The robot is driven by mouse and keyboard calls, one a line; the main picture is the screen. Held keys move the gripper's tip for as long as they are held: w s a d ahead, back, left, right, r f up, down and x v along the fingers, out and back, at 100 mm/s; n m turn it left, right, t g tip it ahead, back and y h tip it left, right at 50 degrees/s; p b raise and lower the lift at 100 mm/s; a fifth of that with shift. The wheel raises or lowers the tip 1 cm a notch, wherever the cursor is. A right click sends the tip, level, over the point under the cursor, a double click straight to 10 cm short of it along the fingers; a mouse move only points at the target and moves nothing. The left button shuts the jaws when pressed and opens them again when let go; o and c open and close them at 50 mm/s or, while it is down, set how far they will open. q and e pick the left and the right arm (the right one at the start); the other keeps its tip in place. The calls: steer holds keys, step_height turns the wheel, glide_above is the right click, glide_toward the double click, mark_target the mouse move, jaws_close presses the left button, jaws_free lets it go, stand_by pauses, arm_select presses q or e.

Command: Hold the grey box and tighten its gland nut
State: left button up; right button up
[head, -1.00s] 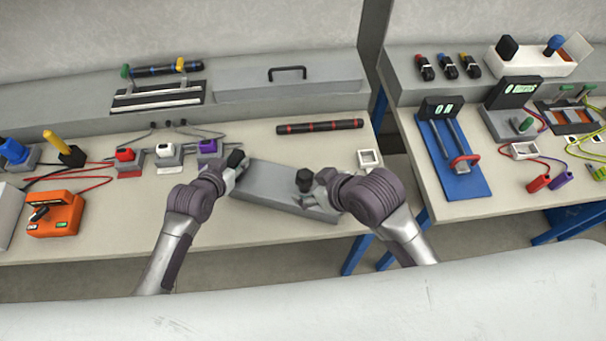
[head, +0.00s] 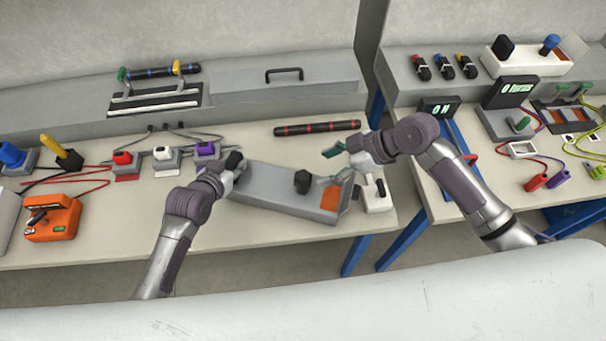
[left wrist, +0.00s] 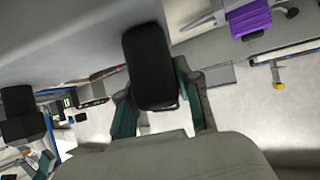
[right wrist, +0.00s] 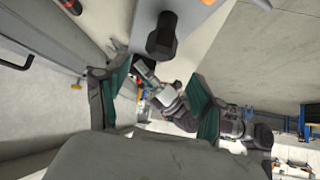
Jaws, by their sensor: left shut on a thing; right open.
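The grey box (head: 270,188) lies at a slant near the front edge of the left table. My left gripper (head: 232,168) is shut on the black handle (head: 234,159) at the box's left end; the left wrist view shows this handle (left wrist: 150,70) between the green finger pads. A black hexagonal gland nut (head: 302,182) stands up from the box's right half. My right gripper (head: 336,165) is open and empty, just right of and above the nut, apart from it. In the right wrist view the nut (right wrist: 162,38) is ahead of the open fingers (right wrist: 160,90).
An orange patch (head: 330,198) marks the box's right end. A white block with a black lever (head: 376,196) stands right beside it. A black rod with red bands (head: 318,128) lies behind. Coloured plugs (head: 207,149) and an orange device (head: 52,218) occupy the left.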

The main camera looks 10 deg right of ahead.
mark_target(304, 176)
steer(key=x, duration=0.8)
steer(key=shift+a+f, duration=0.1)
steer(key=shift+a, duration=0.1)
steer(key=c, duration=1.1)
steer(key=shift+c, duration=0.2)
